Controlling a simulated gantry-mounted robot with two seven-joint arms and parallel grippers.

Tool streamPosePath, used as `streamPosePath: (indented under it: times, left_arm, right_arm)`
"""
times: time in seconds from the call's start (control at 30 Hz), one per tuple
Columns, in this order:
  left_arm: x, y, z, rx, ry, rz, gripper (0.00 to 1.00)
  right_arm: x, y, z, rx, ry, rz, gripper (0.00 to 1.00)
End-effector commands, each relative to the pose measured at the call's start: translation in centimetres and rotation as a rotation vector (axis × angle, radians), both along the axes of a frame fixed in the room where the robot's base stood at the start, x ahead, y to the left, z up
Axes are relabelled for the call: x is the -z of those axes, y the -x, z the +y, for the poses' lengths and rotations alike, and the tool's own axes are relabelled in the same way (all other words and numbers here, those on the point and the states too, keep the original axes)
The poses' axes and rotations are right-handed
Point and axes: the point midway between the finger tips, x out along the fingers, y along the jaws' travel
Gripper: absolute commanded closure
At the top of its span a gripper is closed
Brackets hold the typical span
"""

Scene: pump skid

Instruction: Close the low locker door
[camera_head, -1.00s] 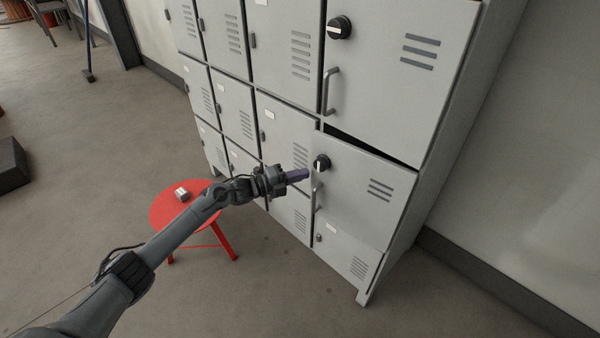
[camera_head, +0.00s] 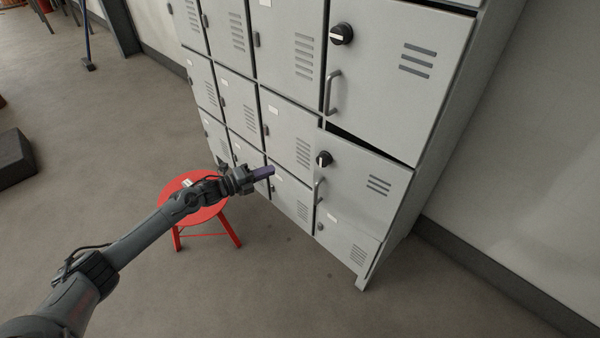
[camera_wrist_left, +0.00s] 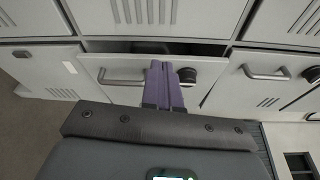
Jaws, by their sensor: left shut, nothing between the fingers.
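The low locker door (camera_head: 360,188) is grey, with a black knob (camera_head: 324,158), a bar handle and vent slots. It stands slightly ajar, with a dark gap along its top edge. My left gripper (camera_head: 270,172) has purple fingers, shut and empty, to the left of this door and apart from its handle (camera_head: 318,190). In the left wrist view the purple fingers (camera_wrist_left: 165,84) point at a door (camera_wrist_left: 140,72) with a handle and knob. A dark gap shows above it, and the fingers cover part of its front. My right gripper is out of view.
A larger closed door (camera_head: 400,75) sits directly above, and a small door (camera_head: 345,242) below. A red stool (camera_head: 212,212) stands under my left gripper. A wall (camera_head: 520,170) rises on the right.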

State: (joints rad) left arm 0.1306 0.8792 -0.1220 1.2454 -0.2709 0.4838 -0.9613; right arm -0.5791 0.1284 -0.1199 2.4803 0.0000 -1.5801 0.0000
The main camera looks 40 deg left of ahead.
Motion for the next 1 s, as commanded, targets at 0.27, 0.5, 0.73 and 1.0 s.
streamPosePath:
  times: [0.27, 0.5, 0.73, 1.0]
  left_arm:
    - [-3.6, 0.2, -8.2, -0.3, 0.01, -0.087, 1.0]
    - [-2.1, 4.1, -11.8, -0.387, 0.162, -0.046, 1.0]
    - [-0.2, 3.7, -12.1, -0.391, 0.175, -0.015, 1.0]
    - [-0.1, -0.7, -12.0, -0.389, 0.175, -0.018, 1.0]
  right_arm:
    - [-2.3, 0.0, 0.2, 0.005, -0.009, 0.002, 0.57]
    - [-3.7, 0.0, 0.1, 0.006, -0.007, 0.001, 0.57]
    - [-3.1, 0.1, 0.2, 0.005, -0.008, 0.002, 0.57]
    - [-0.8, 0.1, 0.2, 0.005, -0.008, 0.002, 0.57]
